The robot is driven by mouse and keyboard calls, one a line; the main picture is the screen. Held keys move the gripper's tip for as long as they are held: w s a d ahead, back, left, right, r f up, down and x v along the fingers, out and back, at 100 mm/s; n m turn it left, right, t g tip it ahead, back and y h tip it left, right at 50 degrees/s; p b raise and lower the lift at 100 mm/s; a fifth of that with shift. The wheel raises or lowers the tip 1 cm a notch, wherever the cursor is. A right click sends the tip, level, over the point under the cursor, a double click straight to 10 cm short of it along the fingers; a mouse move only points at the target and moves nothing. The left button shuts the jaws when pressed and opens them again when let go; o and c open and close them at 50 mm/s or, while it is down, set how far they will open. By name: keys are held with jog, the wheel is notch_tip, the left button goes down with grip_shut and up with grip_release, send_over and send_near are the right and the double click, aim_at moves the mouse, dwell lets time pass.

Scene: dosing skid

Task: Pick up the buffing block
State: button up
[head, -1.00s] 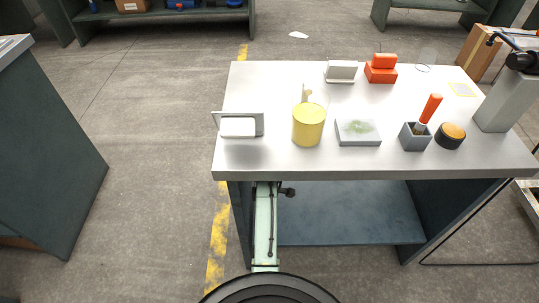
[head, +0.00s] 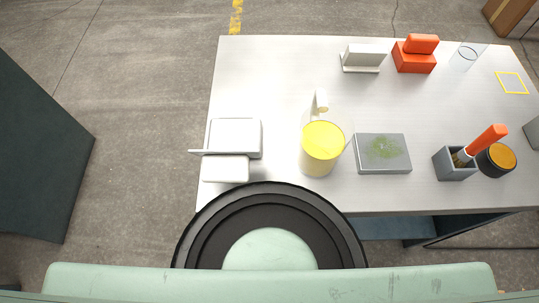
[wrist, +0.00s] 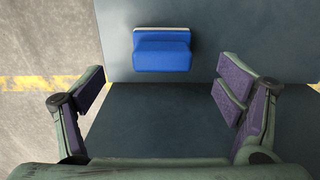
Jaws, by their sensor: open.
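A blue block (wrist: 162,51) with a pale strip along its far edge shows in the wrist view, on a dark surface. It looks like the buffing block, but I cannot be sure. The head view shows neither the blue block nor my gripper.

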notch_tip(320, 180, down, 7)
jog(key=shift+s+d+f+p, duration=0.15)
jog(key=shift+f+p, duration=0.05)
jog(key=shift+p, duration=0.1)
jog(key=shift+c, duration=0.2)
jog(key=c, duration=1.3)
notch_tip(320, 180, up, 10)
jog(key=shift+r, duration=0.1)
jog(key=o, duration=0.7)
jog(key=c, duration=0.5)
